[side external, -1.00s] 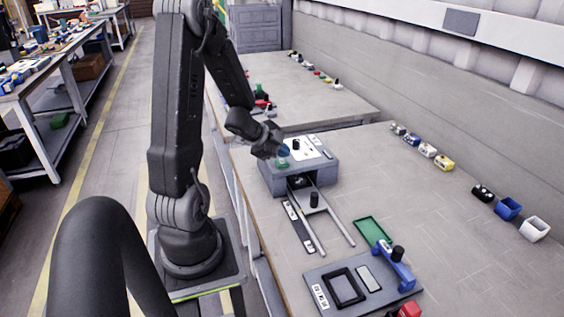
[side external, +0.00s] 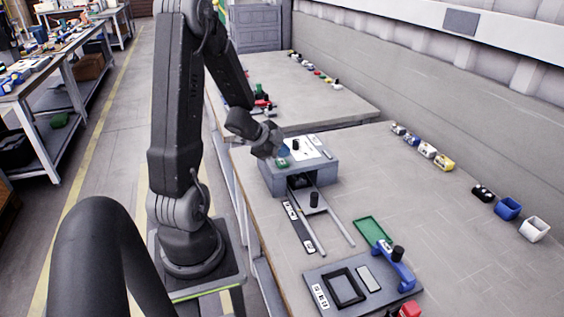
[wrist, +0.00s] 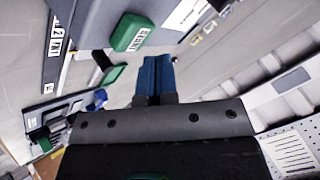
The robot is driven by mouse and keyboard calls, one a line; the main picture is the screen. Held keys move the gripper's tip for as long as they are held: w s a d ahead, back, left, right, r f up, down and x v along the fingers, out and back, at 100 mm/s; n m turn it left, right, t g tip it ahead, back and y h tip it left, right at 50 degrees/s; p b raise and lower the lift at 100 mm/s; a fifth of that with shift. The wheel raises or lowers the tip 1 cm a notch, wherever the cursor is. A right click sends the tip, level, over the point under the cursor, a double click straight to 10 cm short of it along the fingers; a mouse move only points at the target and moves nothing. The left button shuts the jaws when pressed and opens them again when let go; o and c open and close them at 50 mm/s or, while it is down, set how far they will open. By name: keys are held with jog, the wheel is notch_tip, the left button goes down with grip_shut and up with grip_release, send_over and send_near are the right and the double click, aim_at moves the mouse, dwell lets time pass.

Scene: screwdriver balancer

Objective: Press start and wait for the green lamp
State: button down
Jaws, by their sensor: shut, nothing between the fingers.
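The grey machine box (side external: 318,174) stands on the bench with a white plate on top. Its green start button (side external: 282,163) is at the near left corner of the top; in the wrist view the green button (wrist: 132,33) carries a white label reading START. My gripper (side external: 284,152) is shut and empty, its blue fingertips close to the button. In the wrist view the shut blue fingers (wrist: 156,62) show just right of and below the button, apart from it in the picture. I cannot tell height or contact. No lit green lamp can be made out.
Two rails run out of the box front with a black-knobbed carriage (side external: 314,199) between them. A green tray (side external: 371,230) and a grey fixture board (side external: 327,272) with a blue clamp (side external: 400,270) lie nearer. Small bins (side external: 508,208) line the wall. The bench's middle right is clear.

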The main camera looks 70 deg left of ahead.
aim_at(282, 163)
jog(key=shift+f, duration=0.15)
jog(key=shift+f, duration=0.3)
jog(key=shift+f, duration=0.45)
dwell(0.7)
jog(key=shift+r, duration=0.9)
jog(key=shift+r, duration=2.5)
